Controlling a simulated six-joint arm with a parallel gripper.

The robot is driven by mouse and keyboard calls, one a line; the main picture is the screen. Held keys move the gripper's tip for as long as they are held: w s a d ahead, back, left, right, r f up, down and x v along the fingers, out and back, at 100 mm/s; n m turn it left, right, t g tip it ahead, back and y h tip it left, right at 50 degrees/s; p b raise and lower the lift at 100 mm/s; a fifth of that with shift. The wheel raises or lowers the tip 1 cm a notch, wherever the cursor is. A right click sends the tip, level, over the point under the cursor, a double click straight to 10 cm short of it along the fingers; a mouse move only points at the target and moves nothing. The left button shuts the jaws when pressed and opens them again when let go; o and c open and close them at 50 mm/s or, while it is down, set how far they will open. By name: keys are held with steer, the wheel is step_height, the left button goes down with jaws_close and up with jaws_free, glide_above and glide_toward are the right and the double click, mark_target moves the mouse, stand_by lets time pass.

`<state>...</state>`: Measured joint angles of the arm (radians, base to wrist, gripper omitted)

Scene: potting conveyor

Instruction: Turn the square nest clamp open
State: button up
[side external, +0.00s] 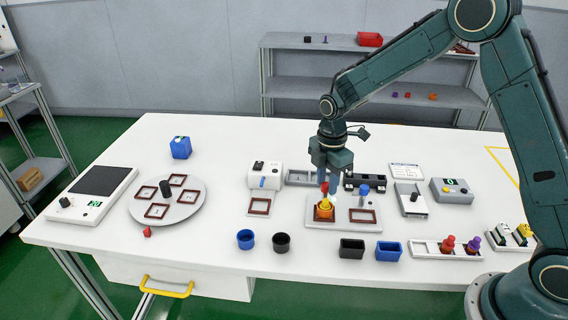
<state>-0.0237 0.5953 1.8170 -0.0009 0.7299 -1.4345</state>
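A white plate (343,225) carries two brown-framed nests. The left nest (316,216) looks squarer and holds an orange-yellow part (324,208). The right nest (362,216) is wider and looks empty. A red knob (325,188) shows at the left nest, and a blue knob (364,190) stands behind the right nest. I cannot tell for sure which knob is the square nest clamp. My gripper (325,178) points down right over the red knob. Its fingertips are small and partly hidden, so I cannot tell whether they grip the knob.
A white box unit (265,176) stands left of the plate. Dark trays (362,181) lie behind it. Blue (245,239) and black (282,242) cups and small bins (352,248) stand in front. A grey turntable (182,214) is at left. The table's back is mostly clear.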

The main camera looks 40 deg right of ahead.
jaws_close()
steer(key=shift+m, duration=0.5)
steer(key=m, duration=0.2)
steer(key=shift+m, duration=0.4)
steer(key=m, duration=0.3)
steer(key=shift+m, duration=0.3)
steer(key=m, duration=0.5)
steer(key=shift+s, duration=0.1)
steer(key=m, duration=0.5)
steer(key=shift+a+m, duration=0.15)
steer(key=shift+m, duration=0.15)
